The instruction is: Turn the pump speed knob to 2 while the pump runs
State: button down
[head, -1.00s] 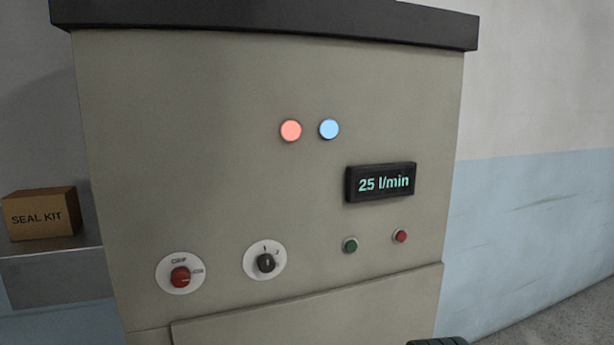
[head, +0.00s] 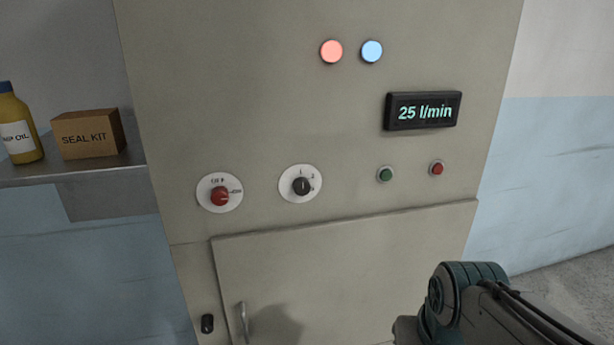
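The pump speed knob (head: 302,187) is a black knob on a white round dial on the beige cabinet front. Its dial carries small figures, 1 at the top and 2 at the upper right; the pointer looks turned toward the top, near 1. The display (head: 423,111) reads 25 l/min. A red lamp (head: 332,51) and a blue lamp (head: 372,51) look lit. A red switch (head: 220,195) on a white dial marked OFF and ON sits left of the knob, its handle pointing right toward ON. My arm shows at lower right; my gripper is not in view.
A green button (head: 385,174) and a red button (head: 437,168) are right of the knob. Below is a cabinet door (head: 350,270) with a handle (head: 243,322). A left shelf (head: 100,168) holds a SEAL KIT box (head: 88,134) and a yellow oil bottle (head: 20,130).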

aim_at(301, 185)
jog(key=k, duration=0.5)
jog(key=z, duration=0.95)
jog(key=i, duration=0.95)
jog(key=u, duration=1.6)
